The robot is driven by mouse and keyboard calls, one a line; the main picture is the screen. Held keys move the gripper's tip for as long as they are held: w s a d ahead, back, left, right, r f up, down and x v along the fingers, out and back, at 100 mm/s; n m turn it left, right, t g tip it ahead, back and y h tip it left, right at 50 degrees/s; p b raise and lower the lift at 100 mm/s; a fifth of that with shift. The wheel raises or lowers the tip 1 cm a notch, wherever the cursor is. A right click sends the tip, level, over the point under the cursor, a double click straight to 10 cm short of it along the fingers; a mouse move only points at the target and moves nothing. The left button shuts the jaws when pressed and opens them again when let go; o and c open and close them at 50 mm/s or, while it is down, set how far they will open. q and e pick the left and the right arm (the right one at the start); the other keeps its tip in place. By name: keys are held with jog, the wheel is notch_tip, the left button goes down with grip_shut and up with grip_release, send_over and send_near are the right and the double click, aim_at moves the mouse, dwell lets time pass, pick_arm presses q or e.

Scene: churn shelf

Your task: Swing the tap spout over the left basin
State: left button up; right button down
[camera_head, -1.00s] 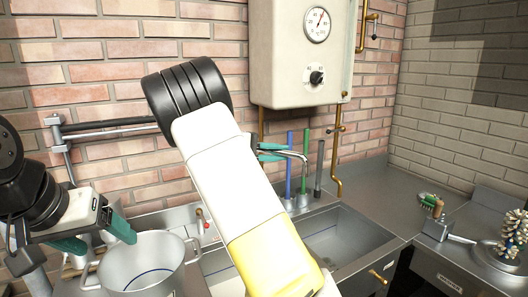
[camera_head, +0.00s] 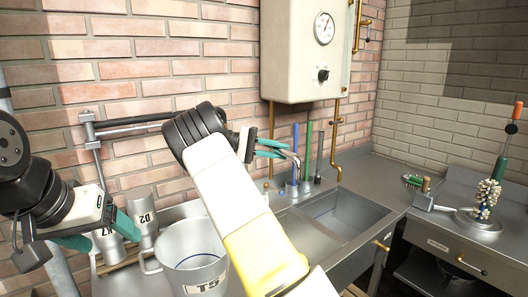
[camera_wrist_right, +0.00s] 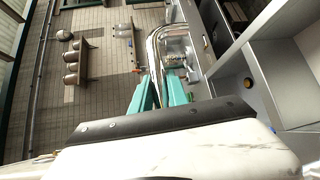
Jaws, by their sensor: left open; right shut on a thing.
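The chrome tap spout (camera_head: 297,160) curves over the back of the sink in the head view. My right gripper (camera_head: 272,149), with teal fingers, is shut on the spout. In the right wrist view, the spout (camera_wrist_right: 157,45) runs up from between the fingers (camera_wrist_right: 160,92) and bends to the right. A steel basin (camera_head: 345,212) shows to the right of my right arm. That arm covers much of the sink's left side, so the left basin is largely hidden. My left gripper (camera_head: 98,230) is open and empty, left of a steel pot.
The steel pot (camera_head: 195,245), marked T5, stands left of my right forearm. Steel churns (camera_head: 143,215) stand behind it. Blue (camera_head: 295,150) and green (camera_head: 307,150) upright handles stand by the tap. A white boiler (camera_head: 305,60) hangs above. A brush stand (camera_head: 478,222) is on the right counter.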

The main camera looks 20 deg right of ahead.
jog(key=shift+a, duration=0.1)
jog(key=c, duration=1.3)
grip_release()
jog(key=shift+r, duration=0.25)
notch_tip(320, 180, up, 3)
jog(key=shift+s+r, duration=0.1)
jog(key=shift+s, duration=0.05)
jog(key=s+a, duration=0.3)
jog(key=s, duration=0.4)
jog(key=s+a+r, duration=0.1)
jog(key=s+a, duration=0.2)
jog(key=s, duration=0.4)
jog(key=shift+s+a+r, duration=0.15)
jog(key=shift+s+a, duration=0.05)
